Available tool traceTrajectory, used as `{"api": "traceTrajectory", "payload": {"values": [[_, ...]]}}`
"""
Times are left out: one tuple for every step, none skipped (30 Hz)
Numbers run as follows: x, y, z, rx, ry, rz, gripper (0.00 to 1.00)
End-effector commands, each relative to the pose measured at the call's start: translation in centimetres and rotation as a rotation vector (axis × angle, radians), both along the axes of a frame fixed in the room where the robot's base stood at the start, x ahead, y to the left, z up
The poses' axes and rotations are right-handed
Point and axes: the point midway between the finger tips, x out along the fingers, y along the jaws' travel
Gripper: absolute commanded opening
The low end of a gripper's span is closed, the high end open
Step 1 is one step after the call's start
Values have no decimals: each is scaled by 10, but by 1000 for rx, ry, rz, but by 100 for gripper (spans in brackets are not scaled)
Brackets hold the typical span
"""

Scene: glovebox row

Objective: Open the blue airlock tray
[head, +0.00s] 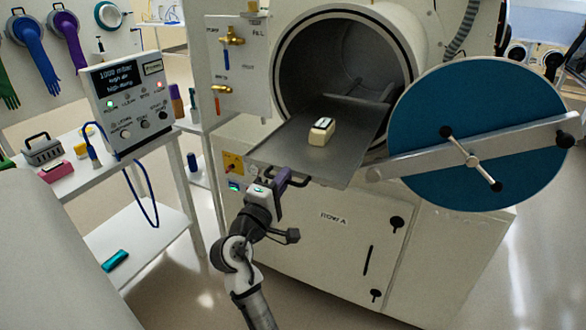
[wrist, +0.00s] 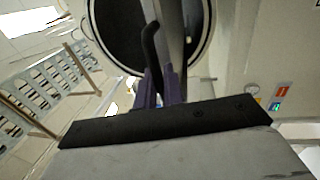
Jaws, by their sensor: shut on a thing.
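The airlock (head: 345,22) is a round white chamber with its blue door (head: 480,105) swung open to the right. Its flat grey tray (head: 345,165) sticks out of the opening toward me, and its rear part is still inside the chamber. A small cream box with a dark top (head: 321,132) sits on the tray. My gripper (head: 284,180) is at the tray's front left edge, shut on the black tray handle (head: 299,181). In the wrist view the purple fingers (wrist: 162,88) close around the handle (wrist: 151,45); the exact contact is partly hidden.
A white cabinet (head: 340,235) stands under the airlock. A control box (head: 127,105) is on the shelf cart at left, with a blue cable hanging down. Brass valves (head: 232,38) are on the panel left of the chamber. Clear floor lies in front of the cabinet.

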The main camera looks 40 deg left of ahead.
Motion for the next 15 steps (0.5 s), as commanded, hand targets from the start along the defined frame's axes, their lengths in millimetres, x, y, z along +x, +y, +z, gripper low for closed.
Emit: {"api": "traceTrajectory", "payload": {"values": [[-12, -2, 0, 1, 0, 4, 0], [-18, -3, 0, 2, 0, 4, 0], [-25, -5, 0, 1, 1, 5, 0], [-30, -6, 0, 1, 0, 4, 0], [-35, -7, 0, 1, -1, 4, 0], [-41, -9, 0, 0, -1, 4, 0], [-45, -10, 0, 0, 0, 4, 0], [-48, -11, 0, 0, 0, 4, 0], [-53, -12, 0, -1, 0, 3, 0], [-56, -12, 0, 0, -1, 3, 0], [-58, -13, 0, 0, -1, 4, 0], [-61, -14, 0, 0, -1, 4, 0], [-63, -14, 0, 1, -1, 3, 0], [-64, -15, 0, 1, -1, 3, 0], [-66, -15, 0, 0, -1, 3, 0]]}}
